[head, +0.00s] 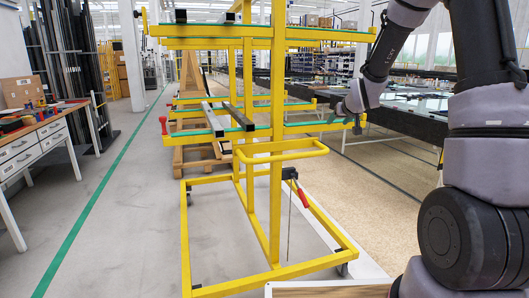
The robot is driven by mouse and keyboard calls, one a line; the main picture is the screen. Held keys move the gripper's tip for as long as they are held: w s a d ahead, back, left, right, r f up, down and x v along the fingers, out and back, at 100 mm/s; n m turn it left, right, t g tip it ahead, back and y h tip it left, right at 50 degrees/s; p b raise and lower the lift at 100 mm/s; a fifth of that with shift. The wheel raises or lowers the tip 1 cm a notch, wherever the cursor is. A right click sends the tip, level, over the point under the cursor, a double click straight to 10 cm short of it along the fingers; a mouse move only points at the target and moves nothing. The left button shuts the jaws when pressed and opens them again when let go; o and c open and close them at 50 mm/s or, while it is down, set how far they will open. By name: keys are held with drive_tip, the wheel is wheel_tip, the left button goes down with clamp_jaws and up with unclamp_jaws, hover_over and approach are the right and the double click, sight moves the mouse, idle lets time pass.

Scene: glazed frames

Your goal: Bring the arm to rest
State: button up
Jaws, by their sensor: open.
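My arm comes up from the lower right, bends above the top edge and reaches down and forward in the head view. My gripper (346,117) is at its far end, right of the yellow rack's post and close in the picture to the right tip of the rack's middle arm. It looks small and dark, and its fingers are hard to make out. It is open, and I see nothing held in it. I cannot tell whether it touches the rack.
A yellow rack (276,195) on castors stands right in front, with a red-handled clamp (301,196) on it. A workbench (42,138) with drawers stands at left. Long dark tables (405,128) stand behind my arm. Grey floor (125,225) is clear between bench and rack.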

drive_tip(key=s+r+m+g, duration=0.1)
drive_tip(key=s+r, duration=0.5)
drive_tip(key=s, duration=0.3)
drive_tip(key=s+r+m+g, duration=0.1)
drive_tip(key=s+r, duration=0.5)
drive_tip(key=s, duration=0.3)
drive_tip(key=s+a+r+m+g+y, duration=0.1)
drive_tip(key=s+a+m+g, duration=0.1)
drive_tip(key=s, duration=1.8)
drive_tip(key=shift+s+a+r+y, duration=0.15)
drive_tip(key=shift+a+r+y, duration=0.05)
drive_tip(key=shift+r+y, duration=0.2)
